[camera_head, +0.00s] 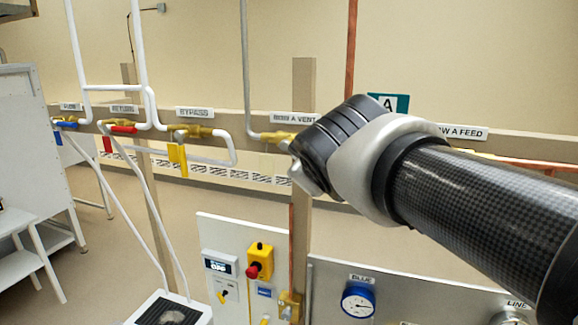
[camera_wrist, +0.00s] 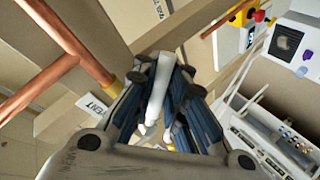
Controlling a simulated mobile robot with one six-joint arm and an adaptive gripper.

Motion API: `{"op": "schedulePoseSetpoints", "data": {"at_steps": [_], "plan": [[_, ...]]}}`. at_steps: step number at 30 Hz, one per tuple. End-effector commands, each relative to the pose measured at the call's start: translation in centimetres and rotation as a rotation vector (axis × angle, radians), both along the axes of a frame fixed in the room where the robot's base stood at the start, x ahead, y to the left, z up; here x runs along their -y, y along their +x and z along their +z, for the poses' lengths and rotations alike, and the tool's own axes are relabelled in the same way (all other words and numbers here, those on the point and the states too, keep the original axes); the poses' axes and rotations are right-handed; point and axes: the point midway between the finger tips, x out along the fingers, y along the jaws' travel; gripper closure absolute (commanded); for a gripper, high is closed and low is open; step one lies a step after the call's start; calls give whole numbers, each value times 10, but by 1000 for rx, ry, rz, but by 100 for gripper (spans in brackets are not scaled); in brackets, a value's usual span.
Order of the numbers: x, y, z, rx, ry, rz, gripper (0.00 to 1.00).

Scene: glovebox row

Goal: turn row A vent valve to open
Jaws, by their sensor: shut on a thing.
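The row A vent valve shows in the head view as a brass body (camera_head: 277,137) on the rail, at the foot of a grey pipe (camera_head: 246,70) and under the "ROW A VENT" sign (camera_head: 294,118). My gripper (camera_head: 302,172) is at its right side and hides its handle there. In the wrist view my gripper (camera_wrist: 160,128) is shut on a pale, narrow bar (camera_wrist: 158,90) between the dark finger pads, seemingly the vent valve's handle. Its far end and its angle to the pipe are hard to tell.
Left along the rail are the yellow-handled bypass valve (camera_head: 178,155), a red-handled valve (camera_head: 123,128) and a blue-handled valve (camera_head: 65,124). A copper pipe (camera_wrist: 62,42) passes close to my gripper. Below stand a panel with a red stop button (camera_head: 252,271) and a blue gauge (camera_head: 358,300).

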Motion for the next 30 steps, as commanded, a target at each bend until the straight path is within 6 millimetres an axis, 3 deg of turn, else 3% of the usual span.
{"op": "schedulePoseSetpoints", "data": {"at_steps": [12, 26, 27, 30], "plan": [[5, -5, 8, -52, -141, -1, 100], [5, -5, 9, -55, -150, -2, 100], [5, -5, 9, -54, -150, -1, 90], [5, -5, 9, -54, -151, -1, 83]]}}
